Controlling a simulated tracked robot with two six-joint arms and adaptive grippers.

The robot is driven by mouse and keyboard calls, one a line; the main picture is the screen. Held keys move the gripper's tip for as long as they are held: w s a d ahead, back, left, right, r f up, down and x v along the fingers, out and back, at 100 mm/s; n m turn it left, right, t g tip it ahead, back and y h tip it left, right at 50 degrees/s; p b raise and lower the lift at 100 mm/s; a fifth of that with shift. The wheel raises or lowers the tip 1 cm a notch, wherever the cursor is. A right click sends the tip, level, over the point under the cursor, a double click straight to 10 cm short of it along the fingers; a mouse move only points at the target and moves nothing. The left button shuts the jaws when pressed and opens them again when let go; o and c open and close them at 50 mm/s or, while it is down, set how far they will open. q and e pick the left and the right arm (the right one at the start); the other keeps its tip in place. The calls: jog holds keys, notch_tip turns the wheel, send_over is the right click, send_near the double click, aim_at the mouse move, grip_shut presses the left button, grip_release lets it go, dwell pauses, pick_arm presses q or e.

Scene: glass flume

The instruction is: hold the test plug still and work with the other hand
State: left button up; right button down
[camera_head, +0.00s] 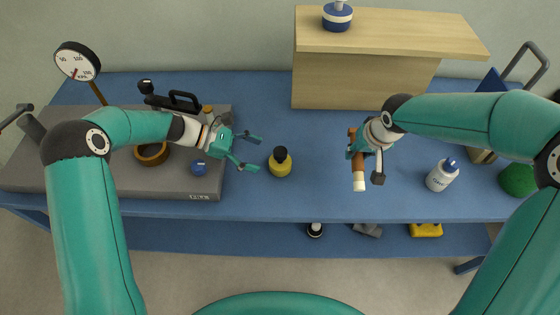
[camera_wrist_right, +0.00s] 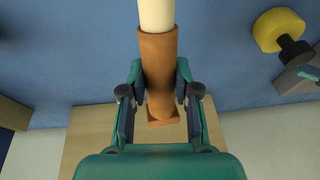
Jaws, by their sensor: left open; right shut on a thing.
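The test plug, a brown cylinder with a cream end (camera_head: 359,178), is in my right gripper (camera_head: 364,166), held near the middle of the blue bench. In the right wrist view the brown body of the plug (camera_wrist_right: 158,62) lies between the two fingers, with its cream part pointing away and a square brown foot towards the palm. My left gripper (camera_head: 251,153) is open and empty, with its fingers pointing right. A yellow bottle-like thing with a black top (camera_head: 281,164) stands just to the right of the left fingertips, apart from them. It also shows in the right wrist view (camera_wrist_right: 275,35).
A grey slab (camera_head: 120,187) bears a brown ring (camera_head: 150,155) and a blue knob (camera_head: 199,168). A gauge (camera_head: 77,61) stands behind it. A wooden box (camera_head: 365,80) stands at the back. A white bottle (camera_head: 441,176) and a green ball (camera_head: 517,180) are at right.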

aim_at(274, 161)
pick_arm(q)
jog(key=b+x, duration=0.1)
jog(key=x, duration=0.4)
jog(key=shift+f+b, duration=0.15)
jog(key=shift+b, duration=0.25)
pick_arm(e)
notch_tip(274, 161, down, 2)
jog(key=shift+f, duration=0.1)
pick_arm(q)
jog(key=shift+b+x, duration=0.35)
jog(key=shift+x, duration=0.55)
pick_arm(e)
jog(key=shift+f, duration=0.35)
pick_arm(q)
jog(key=shift+d, duration=0.1)
jog(key=c, duration=0.7)
